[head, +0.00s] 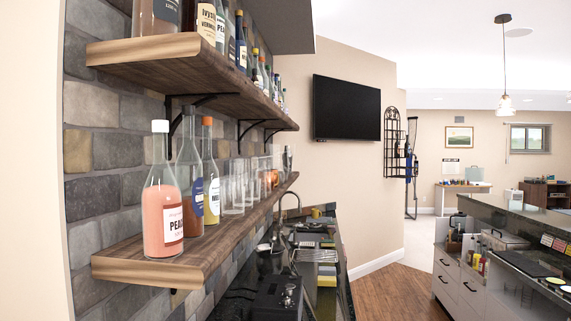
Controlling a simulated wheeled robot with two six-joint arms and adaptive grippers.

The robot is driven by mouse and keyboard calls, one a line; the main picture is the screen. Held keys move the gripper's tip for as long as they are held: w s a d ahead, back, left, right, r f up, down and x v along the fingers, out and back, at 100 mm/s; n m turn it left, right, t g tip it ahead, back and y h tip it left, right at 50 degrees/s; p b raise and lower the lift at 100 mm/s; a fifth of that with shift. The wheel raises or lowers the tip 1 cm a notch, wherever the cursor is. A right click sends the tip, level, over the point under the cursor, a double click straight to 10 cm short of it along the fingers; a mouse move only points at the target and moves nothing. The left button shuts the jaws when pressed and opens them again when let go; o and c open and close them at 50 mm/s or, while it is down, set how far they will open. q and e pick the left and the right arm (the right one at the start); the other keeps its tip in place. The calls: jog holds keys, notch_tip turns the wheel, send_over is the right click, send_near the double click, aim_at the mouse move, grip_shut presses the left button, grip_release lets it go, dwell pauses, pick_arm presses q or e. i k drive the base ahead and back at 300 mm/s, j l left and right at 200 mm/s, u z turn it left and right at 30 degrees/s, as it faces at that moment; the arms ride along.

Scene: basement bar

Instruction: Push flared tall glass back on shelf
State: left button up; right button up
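The lower wooden shelf (140,264) runs along the stone wall at the left. Several clear tall glasses (236,188) stand upright in its middle part, behind the bottles from here. They overlap and are see-through, so I cannot tell which one is the flared tall glass, or how close each is to the shelf's front edge. Neither of my grippers shows in the head view.
A peach bottle (162,205) stands at the shelf's near end, with more bottles (210,180) beyond it. Copper mugs (268,179) stand past the glasses. An upper shelf (170,58) holds bottles above. A dark counter (255,290) with a faucet lies below.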

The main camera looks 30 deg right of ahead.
aim_at(290, 148)
jog(key=l, duration=0.25)
jog(key=k+l, duration=0.15)
jog(key=l, duration=0.15)
jog(key=l+u, duration=0.1)
jog(key=l, duration=0.55)
jog(key=l+u, duration=0.1)
jog(key=l, duration=0.55)
jog(key=k+l+u, duration=0.1)
jog(key=l, duration=0.55)
jog(key=k+l+u, duration=0.1)
jog(key=l, duration=0.5)
jog(key=i+l+u, duration=0.1)
jog(key=l, duration=0.3)
jog(key=i+l+u, duration=0.1)
jog(key=i+l, duration=0.15)
jog(key=l, duration=0.2)
jog(key=i+l+u, duration=0.1)
jog(key=l, duration=0.35)
jog(key=i+l+u, duration=0.1)
jog(key=i+l, duration=0.15)
jog(key=l, duration=0.2)
jog(key=i+l, duration=0.1)
jog(key=l, duration=0.35)
jog(key=i+l+u, duration=0.15)
jog(key=l, duration=0.3)
jog(key=i+l+u, duration=0.1)
jog(key=l, duration=0.4)
jog(key=i+l+u, duration=0.1)
jog(key=l, duration=0.35)
